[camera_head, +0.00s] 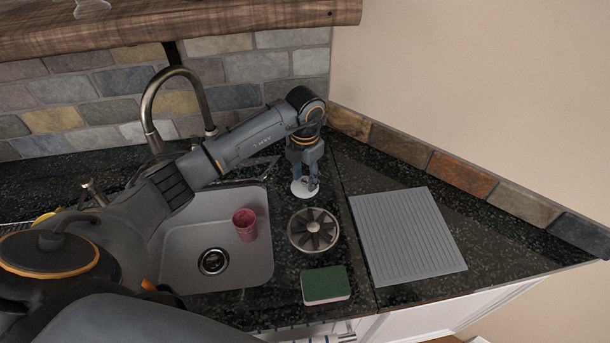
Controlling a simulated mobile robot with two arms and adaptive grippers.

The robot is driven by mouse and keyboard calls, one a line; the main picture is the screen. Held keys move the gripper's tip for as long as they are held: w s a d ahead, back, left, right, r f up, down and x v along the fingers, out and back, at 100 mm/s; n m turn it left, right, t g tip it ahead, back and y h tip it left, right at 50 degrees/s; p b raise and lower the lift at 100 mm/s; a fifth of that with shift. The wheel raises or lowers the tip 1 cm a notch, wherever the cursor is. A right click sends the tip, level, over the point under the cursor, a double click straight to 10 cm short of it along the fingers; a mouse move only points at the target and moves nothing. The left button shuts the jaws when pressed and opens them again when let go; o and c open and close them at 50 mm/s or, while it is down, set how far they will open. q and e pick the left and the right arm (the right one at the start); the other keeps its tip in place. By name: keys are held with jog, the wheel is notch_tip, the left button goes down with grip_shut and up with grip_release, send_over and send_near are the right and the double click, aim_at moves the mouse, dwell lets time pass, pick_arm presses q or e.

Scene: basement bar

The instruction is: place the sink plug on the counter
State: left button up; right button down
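A small white round disc, which looks like the sink plug (301,192), lies on or just above the dark speckled counter (284,262), to the right of the sink. My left gripper (306,184) reaches over the sink from the left and points down at the disc. Its two fingers stand apart, with their tips right at the disc and hiding part of it. I cannot tell whether they touch it. My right gripper is not in view.
A pink cup (244,225) stands in the grey sink (185,240) near the drain. A round slotted metal-rimmed piece (313,230), a green sponge (326,285) and a ribbed grey mat (405,235) lie on the counter. A curved tap (150,105) rises behind the sink.

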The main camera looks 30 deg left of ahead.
aim_at(305, 180)
pick_arm(q)
jog(key=shift+r, duration=0.25)
jog(key=shift+w+r, duration=0.1)
jog(key=shift+r, duration=0.25)
notch_tip(305, 180, up, 5)
jog(key=shift+r+b, duration=0.15)
jog(key=shift+b, duration=0.8)
jog(key=shift+r, duration=0.65)
